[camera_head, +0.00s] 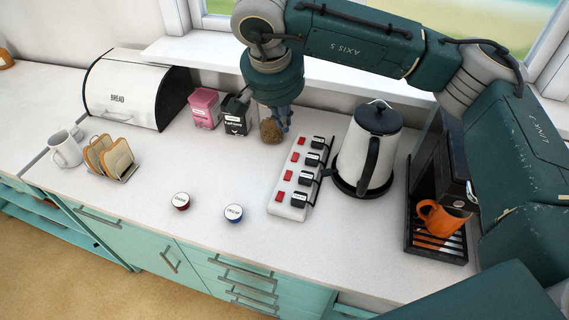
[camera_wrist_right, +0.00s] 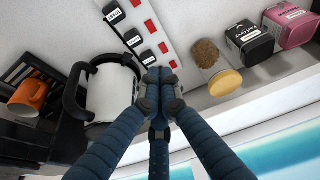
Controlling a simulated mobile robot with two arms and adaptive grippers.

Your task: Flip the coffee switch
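A white power strip (camera_head: 291,204) lies on the counter with a column of red switches (camera_head: 288,174) and black labelled plugs (camera_head: 312,159) beside them. The strip also shows in the right wrist view (camera_wrist_right: 152,12). My right gripper (camera_head: 283,122) is above the counter near the strip's far end. In the right wrist view its fingertips (camera_wrist_right: 160,82) are together, with nothing seen between them, and overlap the strip's end. Contact cannot be told. My left gripper is not in view.
A white kettle (camera_head: 352,158) stands close right of the strip. A coffee machine (camera_head: 422,175) with an orange mug (camera_head: 440,219) is farther right. A cork-like lidded jar (camera_wrist_right: 207,54) and tea boxes (camera_head: 237,116) stand left of my right gripper. Two pods (camera_head: 233,214) lie in front.

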